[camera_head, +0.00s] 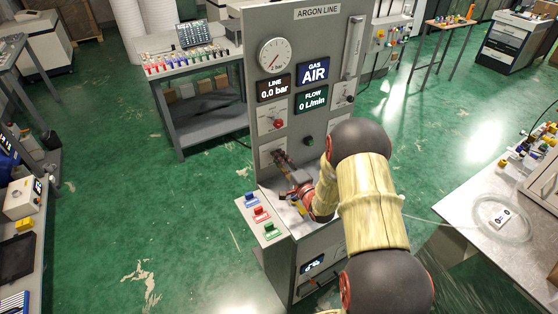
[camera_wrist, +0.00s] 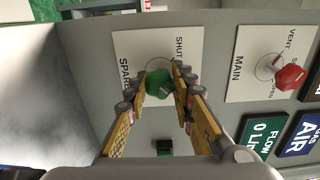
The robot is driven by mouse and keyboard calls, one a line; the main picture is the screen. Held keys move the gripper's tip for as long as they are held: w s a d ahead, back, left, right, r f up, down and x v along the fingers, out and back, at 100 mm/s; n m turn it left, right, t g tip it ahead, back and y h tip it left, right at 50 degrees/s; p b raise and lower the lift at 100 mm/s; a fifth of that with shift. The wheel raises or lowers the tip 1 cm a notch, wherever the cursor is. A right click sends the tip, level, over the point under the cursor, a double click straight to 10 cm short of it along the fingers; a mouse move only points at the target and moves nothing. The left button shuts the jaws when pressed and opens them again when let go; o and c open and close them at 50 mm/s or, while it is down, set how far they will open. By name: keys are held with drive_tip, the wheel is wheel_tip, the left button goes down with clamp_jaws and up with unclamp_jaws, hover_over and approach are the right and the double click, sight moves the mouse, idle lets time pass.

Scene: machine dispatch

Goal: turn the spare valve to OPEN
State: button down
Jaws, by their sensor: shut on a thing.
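The spare valve is a green knob (camera_wrist: 160,84) on a white plate (camera_wrist: 128,45) marked SPARE and SHUT in the wrist view. My gripper (camera_wrist: 161,78) is shut on the knob, one yellow finger on each side of it. The fingers cover part of the plate, and no OPEN mark shows there. I cannot tell exactly where the knob points. In the head view my gripper (camera_head: 282,161) is at the lower left of the grey ARGON LINE panel (camera_head: 309,38), and my arm hides part of the panel.
The main valve, a red knob (camera_wrist: 289,77), sits on the neighbouring plate, above the spare valve in the head view (camera_head: 277,124). Displays read LINE 0.0 bar (camera_head: 273,87), FLOW 0 L/min (camera_head: 311,100) and GAS AIR (camera_head: 313,71). Blue, red and green blocks (camera_head: 260,214) stand on the ledge below.

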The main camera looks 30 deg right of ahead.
drive_tip(key=c, duration=1.5)
unclamp_jaws()
drive_tip(key=s, duration=1.2)
drive_tip(key=shift+d, duration=0.25)
